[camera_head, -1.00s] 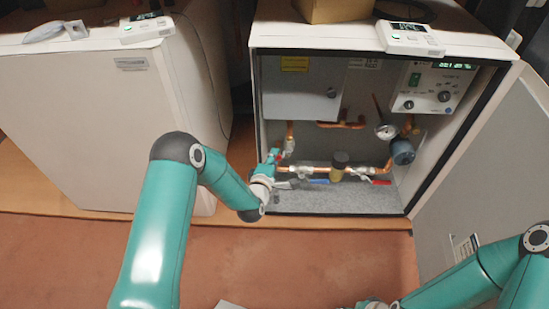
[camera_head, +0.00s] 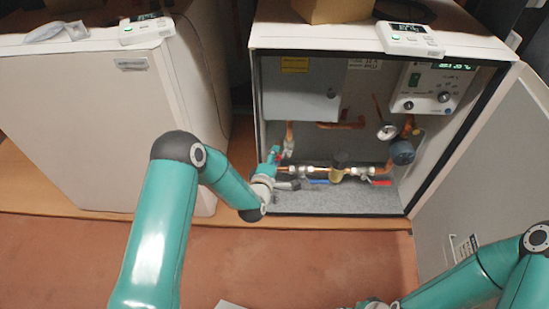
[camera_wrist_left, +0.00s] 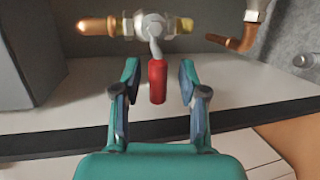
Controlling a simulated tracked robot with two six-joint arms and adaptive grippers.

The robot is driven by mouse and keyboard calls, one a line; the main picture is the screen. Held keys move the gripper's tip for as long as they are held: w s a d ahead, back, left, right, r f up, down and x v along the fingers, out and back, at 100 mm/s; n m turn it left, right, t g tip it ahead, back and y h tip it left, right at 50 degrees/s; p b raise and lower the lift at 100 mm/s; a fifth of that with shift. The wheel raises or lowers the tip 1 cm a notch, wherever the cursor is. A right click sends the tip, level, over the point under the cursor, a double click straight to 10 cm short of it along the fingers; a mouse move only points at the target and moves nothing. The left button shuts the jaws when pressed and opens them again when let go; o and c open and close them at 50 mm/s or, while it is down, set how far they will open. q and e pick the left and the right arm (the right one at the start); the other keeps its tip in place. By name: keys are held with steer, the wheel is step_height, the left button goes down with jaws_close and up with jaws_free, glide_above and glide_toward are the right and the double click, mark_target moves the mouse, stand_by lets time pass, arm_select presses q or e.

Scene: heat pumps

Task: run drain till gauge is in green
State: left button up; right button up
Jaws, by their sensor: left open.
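The open cabinet holds copper pipework with a small round white-faced gauge (camera_head: 386,131); its reading is too small to tell. My left gripper (camera_head: 276,154) is inside the cabinet at the left, by the vertical copper pipe (camera_head: 289,131). In the left wrist view, my left gripper (camera_wrist_left: 158,77) is open, with one finger on each side of a red valve handle (camera_wrist_left: 157,82). Gaps show between the handle and both fingers. The handle's metal valve (camera_wrist_left: 153,24) sits on the pipe.
Lower valves have a blue handle (camera_head: 318,181) and a red handle (camera_head: 380,183). A grey box (camera_head: 300,95) and a control panel (camera_head: 435,88) sit above. The cabinet door (camera_head: 490,170) stands open at the right. A closed unit (camera_head: 85,125) stands left.

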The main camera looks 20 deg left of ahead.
arm_select(q)
steer(key=shift+s, duration=0.1)
steer(key=s+r, duration=0.2)
steer(key=s, duration=0.9)
steer(key=shift+s+d, duration=0.2)
steer(key=shift+s, duration=0.1)
steer(key=shift+r, duration=0.1)
stand_by(1.2)
